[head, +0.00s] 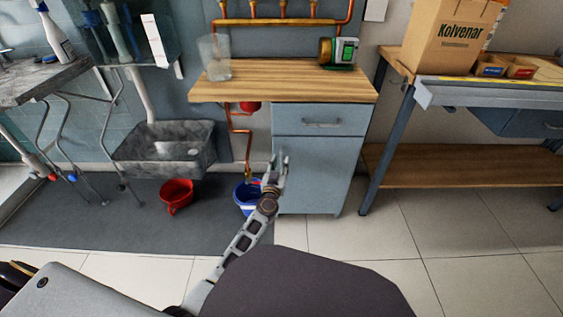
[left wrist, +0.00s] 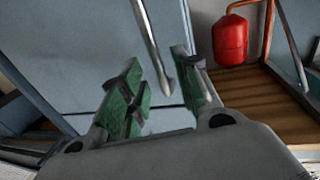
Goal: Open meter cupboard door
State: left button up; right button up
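The meter cupboard is a blue-grey cabinet under a wooden worktop, with a drawer above and a door (head: 319,175) below. The door looks closed in the head view. My left gripper (head: 279,168) is in front of the door's left side. In the left wrist view, my left gripper (left wrist: 164,85) is open, with green pads on its fingers. A slim metal bar, apparently the door handle (left wrist: 150,38), reaches down between the fingers, nearer the right one. I cannot tell whether it touches a finger. My right gripper is not in view.
The drawer (head: 318,120) has its own handle. A blue bucket (head: 245,199) and a red bucket (head: 176,195) stand on the floor to the left. A workbench (head: 455,165) stands to the right. Tiled floor in front of the cupboard is partly clear.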

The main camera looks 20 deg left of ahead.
pick_arm(q)
jog(key=shift+w+a+b, duration=0.15)
jog(key=shift+w+b, duration=0.45)
jog(key=shift+w, duration=1)
grip_shut()
